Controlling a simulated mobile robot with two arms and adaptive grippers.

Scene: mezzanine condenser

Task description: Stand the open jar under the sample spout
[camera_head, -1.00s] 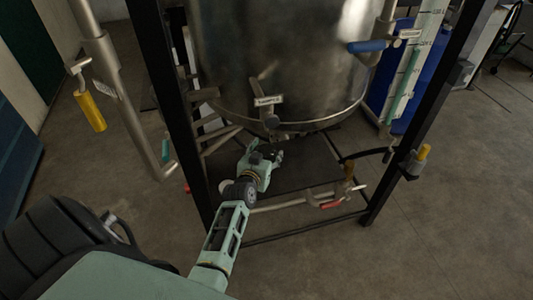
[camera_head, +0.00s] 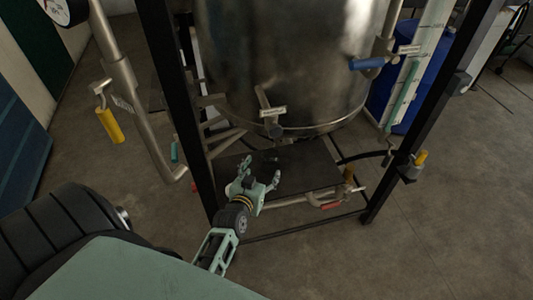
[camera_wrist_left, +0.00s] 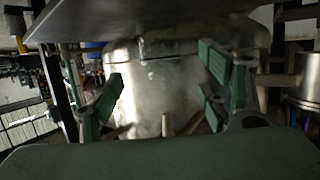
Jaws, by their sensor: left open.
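The sample spout (camera_head: 274,130) sticks out low on the front of the steel vessel (camera_head: 285,60), below a small white label. Under it, on the dark shelf plate (camera_head: 310,165), is a small dim shape (camera_head: 268,157) that may be the open jar; its outline is too faint to be sure. My left gripper (camera_head: 262,166) is open, over the plate on the near side of that shape, apart from it. In the left wrist view its spread green finger pads (camera_wrist_left: 160,90) have nothing clearly held between them. My right gripper is out of view.
Black frame posts stand left (camera_head: 178,100) and right (camera_head: 425,115) of the vessel. A pipe with a red-handled valve (camera_head: 330,205) runs along the plate's front edge. A blue-handled valve (camera_head: 367,63) and a yellow handle (camera_head: 109,125) stick out at the sides.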

